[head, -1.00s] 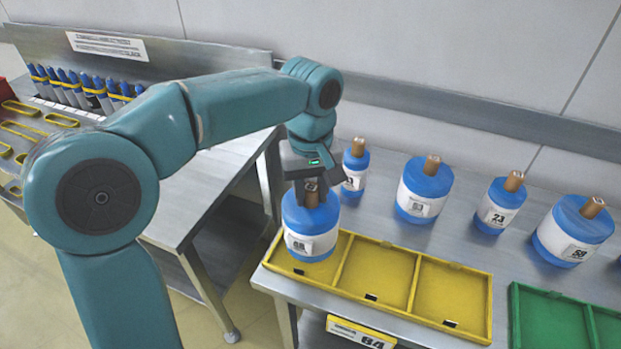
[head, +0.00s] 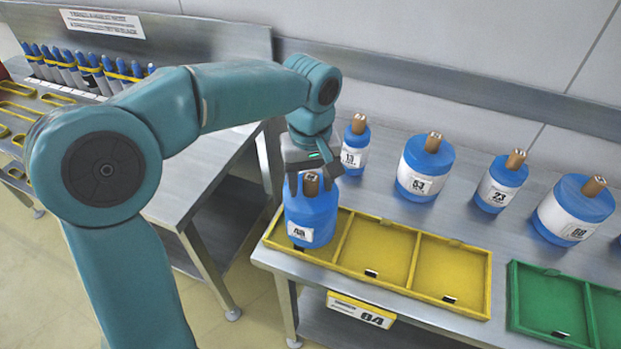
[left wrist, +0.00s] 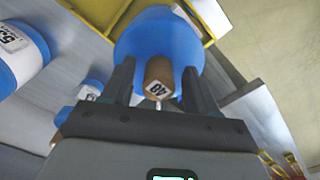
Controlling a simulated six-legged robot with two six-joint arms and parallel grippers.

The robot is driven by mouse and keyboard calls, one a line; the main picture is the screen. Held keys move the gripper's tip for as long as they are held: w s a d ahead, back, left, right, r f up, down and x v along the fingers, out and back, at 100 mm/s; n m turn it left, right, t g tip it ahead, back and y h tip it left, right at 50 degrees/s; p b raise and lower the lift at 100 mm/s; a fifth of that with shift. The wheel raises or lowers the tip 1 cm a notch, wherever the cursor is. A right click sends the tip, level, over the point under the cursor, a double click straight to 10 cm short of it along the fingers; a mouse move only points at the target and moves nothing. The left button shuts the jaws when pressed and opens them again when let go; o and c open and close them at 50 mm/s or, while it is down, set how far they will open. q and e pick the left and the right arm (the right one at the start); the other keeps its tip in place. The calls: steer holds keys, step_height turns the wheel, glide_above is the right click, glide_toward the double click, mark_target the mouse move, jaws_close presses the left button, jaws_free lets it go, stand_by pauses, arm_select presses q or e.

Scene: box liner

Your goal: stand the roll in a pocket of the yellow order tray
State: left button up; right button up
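The blue roll (head: 312,222) has a brown core and a white label reading 48. It stands upright in the left pocket of the yellow order tray (head: 384,283); the middle and right pockets are empty. My left gripper (head: 311,190) is above the roll with its fingers on either side of the core. In the left wrist view, gaps show between the fingers (left wrist: 157,88) and the core (left wrist: 158,75), so the gripper is open around it. The yellow tray edge (left wrist: 90,12) shows beyond the roll. My right gripper is out of view.
Several other blue rolls, such as the wide one labelled 53 (head: 425,168) and a narrow one (head: 354,147), stand behind the tray. A green tray (head: 549,307) lies to the right.

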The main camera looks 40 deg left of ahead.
arm_select(q)
steer(key=shift+w+r, duration=0.15)
steer(key=shift+r, duration=0.4)
step_height(320, 180, up, 11)
steer(key=p, duration=0.2)
steer(key=shift+p, duration=0.3)
